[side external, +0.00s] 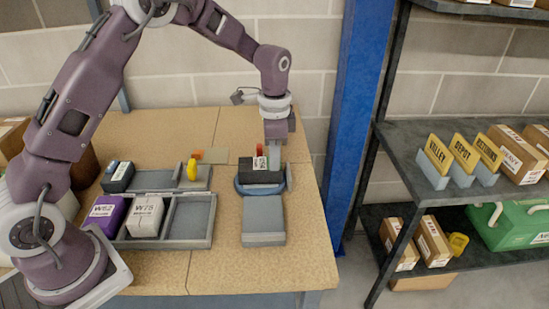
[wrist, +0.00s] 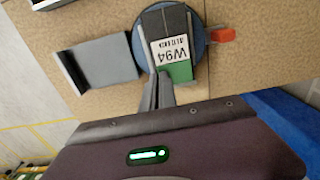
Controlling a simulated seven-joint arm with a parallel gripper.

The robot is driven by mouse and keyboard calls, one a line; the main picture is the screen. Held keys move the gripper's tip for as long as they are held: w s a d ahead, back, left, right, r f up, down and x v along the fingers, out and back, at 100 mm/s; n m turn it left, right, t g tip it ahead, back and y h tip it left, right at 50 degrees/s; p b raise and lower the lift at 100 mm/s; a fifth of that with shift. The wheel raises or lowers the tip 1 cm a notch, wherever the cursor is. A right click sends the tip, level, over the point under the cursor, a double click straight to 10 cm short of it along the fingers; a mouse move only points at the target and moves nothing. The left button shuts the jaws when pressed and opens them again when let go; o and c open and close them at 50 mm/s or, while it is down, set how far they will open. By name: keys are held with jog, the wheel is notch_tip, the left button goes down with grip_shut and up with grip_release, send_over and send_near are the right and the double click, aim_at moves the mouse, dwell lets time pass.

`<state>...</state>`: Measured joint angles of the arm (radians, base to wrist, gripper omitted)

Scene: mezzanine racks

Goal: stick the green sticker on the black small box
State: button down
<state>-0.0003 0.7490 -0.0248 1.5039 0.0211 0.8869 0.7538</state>
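The black small box (side external: 262,173) sits on a round blue base on the table. In the wrist view the black box (wrist: 163,20) carries a white label marked W94. The green sticker (wrist: 178,71) shows beside that label, over the box's near end; whether it touches the box is hard to tell. My gripper (wrist: 158,76) has its fingers close together at the sticker's edge, appearing shut on it.
The blue base (wrist: 204,47) has a red tab (wrist: 222,34). A grey tray (side external: 264,237) lies in front of it. A blue post (side external: 357,110) and shelves stand right.

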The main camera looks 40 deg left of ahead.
jog(key=shift+f, duration=0.1)
jog(key=c, duration=1.3)
grip_release()
notch_tip(320, 180, up, 6)
jog(key=shift+r, duration=0.55)
